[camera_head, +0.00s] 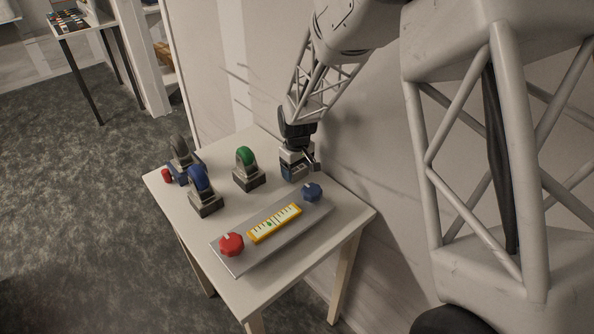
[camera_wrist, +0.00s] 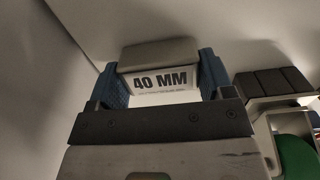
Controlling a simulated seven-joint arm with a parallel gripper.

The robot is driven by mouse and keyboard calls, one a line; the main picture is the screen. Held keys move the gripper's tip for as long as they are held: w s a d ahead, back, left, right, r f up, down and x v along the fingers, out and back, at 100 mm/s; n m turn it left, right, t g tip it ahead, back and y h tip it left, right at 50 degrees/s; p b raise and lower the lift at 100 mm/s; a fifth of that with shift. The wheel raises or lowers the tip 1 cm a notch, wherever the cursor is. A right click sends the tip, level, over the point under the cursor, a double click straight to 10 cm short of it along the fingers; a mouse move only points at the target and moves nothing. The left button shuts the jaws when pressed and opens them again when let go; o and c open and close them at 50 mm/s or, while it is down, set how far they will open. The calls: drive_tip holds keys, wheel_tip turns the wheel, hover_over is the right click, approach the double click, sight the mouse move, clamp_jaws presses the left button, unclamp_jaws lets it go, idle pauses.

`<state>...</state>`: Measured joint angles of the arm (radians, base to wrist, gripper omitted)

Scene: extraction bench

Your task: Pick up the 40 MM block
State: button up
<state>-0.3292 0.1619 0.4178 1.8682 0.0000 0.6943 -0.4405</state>
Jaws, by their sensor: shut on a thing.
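The 40 MM block (camera_wrist: 160,75) shows in the wrist view, with a grey-brown top and a white face printed "40 MM". It sits between the two blue fingers of my gripper (camera_wrist: 163,78), one on each side of it. My gripper is shut on the block. In the head view my gripper (camera_head: 298,168) points down at the back right of the white table (camera_head: 215,228), beside the wall. The block is hard to make out there, and I cannot tell whether it touches the table.
A green-wheeled device (camera_head: 246,168) stands just left of my gripper. A blue-wheeled device (camera_head: 202,190) and a grey-wheeled one (camera_head: 180,158) stand farther left. In front lies a panel with a red knob (camera_head: 231,244), a yellow-framed scale (camera_head: 274,223) and a blue knob (camera_head: 312,192).

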sight(297, 169)
wheel_tip(297, 169, up, 10)
drive_tip(key=shift+f, duration=0.15)
idle(0.4)
idle(0.4)
drive_tip(key=shift+s, duration=0.1)
